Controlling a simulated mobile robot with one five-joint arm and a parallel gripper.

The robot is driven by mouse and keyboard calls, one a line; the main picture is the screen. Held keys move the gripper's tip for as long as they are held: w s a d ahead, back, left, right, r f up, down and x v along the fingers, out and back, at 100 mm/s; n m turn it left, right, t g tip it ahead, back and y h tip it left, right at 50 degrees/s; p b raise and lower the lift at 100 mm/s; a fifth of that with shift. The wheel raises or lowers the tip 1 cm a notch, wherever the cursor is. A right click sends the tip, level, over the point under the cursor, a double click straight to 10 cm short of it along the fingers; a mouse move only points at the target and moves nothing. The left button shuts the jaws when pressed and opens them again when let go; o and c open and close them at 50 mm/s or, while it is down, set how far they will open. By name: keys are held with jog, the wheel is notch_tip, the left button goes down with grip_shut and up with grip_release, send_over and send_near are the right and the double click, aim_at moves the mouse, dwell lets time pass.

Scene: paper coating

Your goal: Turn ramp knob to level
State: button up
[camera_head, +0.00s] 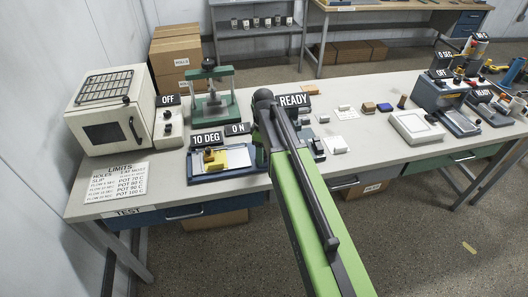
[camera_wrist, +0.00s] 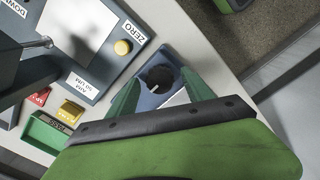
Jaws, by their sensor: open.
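The ramp (camera_head: 228,170) sits near the table's front edge in the head view, a blue base with a pale plate and a yellow block (camera_head: 214,160). A sign above it reads "10 DEG" (camera_head: 207,138). In the wrist view a black round knob (camera_wrist: 157,77) with a white pointer mark sits on a blue block, which looks like the ramp's end. The pointer slants toward lower left. My gripper (camera_wrist: 160,80) is open, its two green fingers on either side of the knob. I cannot tell whether they touch it. In the head view my arm hides the knob.
A blue-grey device with a "ZERO" label (camera_wrist: 133,32) and a yellow button (camera_wrist: 122,47) stands close by. A green tray (camera_wrist: 50,134) and small red and yellow blocks lie near it.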

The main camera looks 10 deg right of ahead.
notch_tip(320, 180, up, 18)
jog(key=p, duration=1.7)
jog(key=shift+f, duration=0.25)
jog(key=s+f+m+b, duration=1.1)
jog(key=s+f+b, duration=0.1)
jog(key=s, duration=0.1)
jog(key=shift+s+f, duration=0.15)
jog(key=shift+s, duration=0.25)
